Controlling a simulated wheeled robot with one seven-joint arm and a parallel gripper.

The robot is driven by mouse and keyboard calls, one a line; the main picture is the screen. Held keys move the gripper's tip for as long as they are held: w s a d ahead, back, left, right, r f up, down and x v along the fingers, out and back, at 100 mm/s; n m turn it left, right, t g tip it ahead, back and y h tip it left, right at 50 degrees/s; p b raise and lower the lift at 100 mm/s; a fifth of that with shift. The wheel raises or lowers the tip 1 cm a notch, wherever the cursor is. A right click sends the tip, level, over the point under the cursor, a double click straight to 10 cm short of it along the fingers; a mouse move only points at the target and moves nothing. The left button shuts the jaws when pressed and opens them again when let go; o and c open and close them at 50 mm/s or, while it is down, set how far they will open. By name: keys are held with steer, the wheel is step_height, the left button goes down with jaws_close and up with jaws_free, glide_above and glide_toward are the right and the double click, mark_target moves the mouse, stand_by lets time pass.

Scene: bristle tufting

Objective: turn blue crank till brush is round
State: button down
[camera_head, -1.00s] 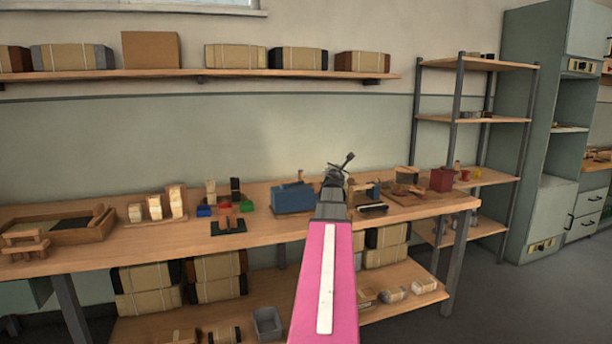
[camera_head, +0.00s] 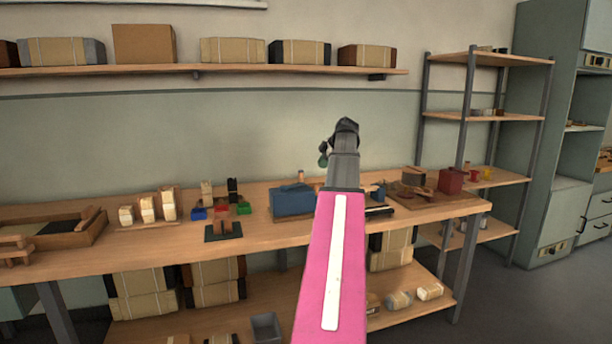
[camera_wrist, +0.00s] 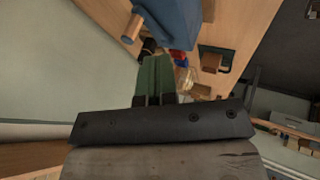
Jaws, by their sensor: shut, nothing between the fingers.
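A blue box-shaped machine (camera_head: 292,201) stands on the bench left of my arm, with an upright wooden handle (camera_head: 301,176) at its back. In the wrist view the blue machine (camera_wrist: 178,22) is at the top and its wooden peg handle (camera_wrist: 131,28) sticks out to the left. A smaller blue part (camera_head: 379,190) shows right of my arm; I cannot tell which blue part is the crank. My gripper (camera_head: 323,160) is raised above the bench; its green fingers (camera_wrist: 153,62) are shut and empty, apart from the handle. A round brush cannot be made out.
Red, blue and green bins (camera_head: 222,211) stand left of the machine, with a dark stand (camera_head: 223,232) before them. Wooden blocks (camera_head: 148,208) and a tray (camera_head: 88,229) are farther left. A dark brush-like bar (camera_head: 379,211) and a board (camera_head: 440,201) lie to the right.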

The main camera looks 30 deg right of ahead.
mark_target(301, 179)
steer(key=shift+y, duration=0.4)
steer(key=x, duration=0.6)
steer(key=a+x, duration=0.1)
steer(key=x, duration=0.2)
steer(key=shift+w+a+r, duration=0.1)
steer(key=shift+w+r, duration=0.05)
steer(key=shift+w, duration=0.1)
steer(key=w, duration=0.3)
steer(key=shift+w+d, duration=0.15)
steer(key=shift+d, duration=0.2)
steer(key=shift+w, duration=0.4)
steer(key=shift+w+d, duration=0.1)
steer(key=shift+w+d+n, duration=0.1)
steer(key=shift+w+n, duration=0.05)
steer(key=shift+n, duration=0.35)
steer(key=shift+w+y, duration=0.1)
steer(key=shift+y, duration=0.2)
